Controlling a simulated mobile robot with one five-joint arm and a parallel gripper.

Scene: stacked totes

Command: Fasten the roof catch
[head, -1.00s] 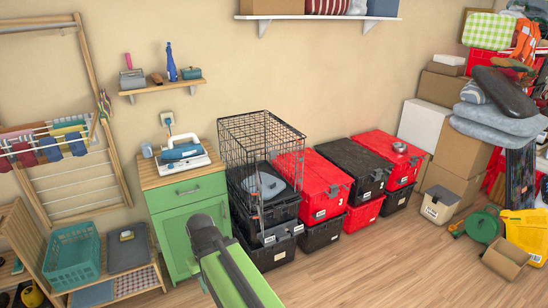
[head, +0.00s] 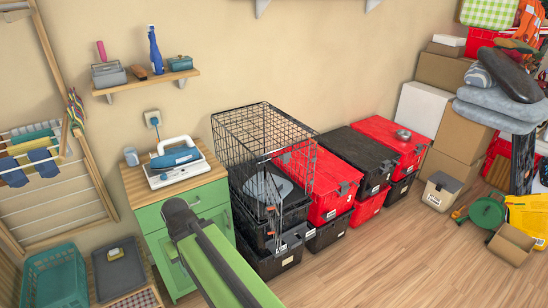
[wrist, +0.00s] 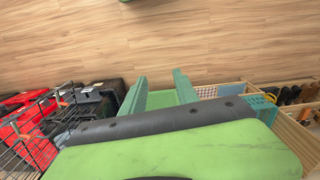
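A black wire cage (head: 235,150) stands on stacked black totes, right of the green cabinet. A small orange-tipped part (head: 270,211) shows low on its front corner; I cannot tell whether it is the roof catch or whether the roof is fastened. The cage also shows at the left edge of the wrist view (wrist: 35,150). My gripper (wrist: 160,88) shows in the wrist view with its two green fingers apart and nothing between them. In the head view my arm hides the gripper; its visible end is in front of the cabinet, left of the cage.
The green cabinet (head: 153,226) carries an iron (head: 175,158). A black tote (head: 278,262) is under the cage, and a red tote (head: 330,203) stands close on its right. A teal basket (head: 55,278) is at lower left. The wooden floor (head: 385,260) in front is clear.

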